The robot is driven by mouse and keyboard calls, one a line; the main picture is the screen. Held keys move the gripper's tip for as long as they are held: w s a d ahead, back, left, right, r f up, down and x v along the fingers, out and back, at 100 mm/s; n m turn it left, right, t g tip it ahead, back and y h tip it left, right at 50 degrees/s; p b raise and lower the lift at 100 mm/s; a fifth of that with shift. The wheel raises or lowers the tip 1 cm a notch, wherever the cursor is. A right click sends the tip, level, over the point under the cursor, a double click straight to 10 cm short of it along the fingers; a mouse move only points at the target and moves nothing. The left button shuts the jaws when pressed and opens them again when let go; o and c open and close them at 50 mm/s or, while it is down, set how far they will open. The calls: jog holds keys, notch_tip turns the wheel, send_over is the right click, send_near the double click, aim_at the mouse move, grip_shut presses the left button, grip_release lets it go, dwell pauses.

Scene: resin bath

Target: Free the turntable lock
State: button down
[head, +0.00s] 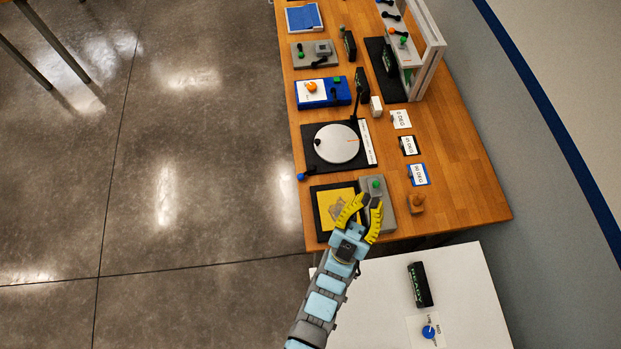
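My gripper (371,200) has yellow fingers that are spread apart. It is over the near end of the wooden table, below the turntable in the picture and clear of it. Nothing shows clearly between the fingers.
A yellow panel (333,203) and a grey box with a green knob (376,183) lie by my gripper. A wooden knob (416,200) stands to the right. Degree cards (409,145) lie right of the turntable. A white table (465,290) holds a black labelled block (420,284).

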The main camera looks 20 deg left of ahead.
jog(key=w+d+f+n+g+y+b, duration=0.25)
jog(key=w+f+g+b, duration=0.9)
jog(key=w+f, duration=1.25)
jog(key=a+f+n+g+y+b, duration=0.2)
jog(key=a+f+g, duration=0.1)
jog(key=f, duration=0.1)
jog(key=s+a+f+n+g+y+b, duration=0.1)
jog(key=a+f+n+g+y+b, duration=0.1)
jog(key=a+f+n+g, duration=0.1)
jog(key=s+a+f+n+g+y+b, duration=0.1)
jog(key=a+f+n+g+y+b, duration=0.1)
jog(key=a+f+g, duration=0.2)
jog(key=shift+a+f+n+y+b, duration=0.25)
jog(key=shift+a+f+b, duration=0.15)
jog(key=shift+f, duration=0.35)
jog(key=s+a+n+g+y+b, duration=0.1)
jog(key=s+a, duration=0.1)
jog(key=s+a+n+g+y+b, duration=0.1)
jog(key=s+a+n+g, duration=0.1)
jog(key=shift+s+f+g+y, duration=0.2)
jog(key=shift+s+g+y, duration=0.05)
jog(key=shift+y, duration=0.15)
jog(key=shift+s+a+r+n+b, duration=0.15)
jog(key=shift+s+a+n+b, duration=0.2)
jog(key=shift+s, duration=0.1)
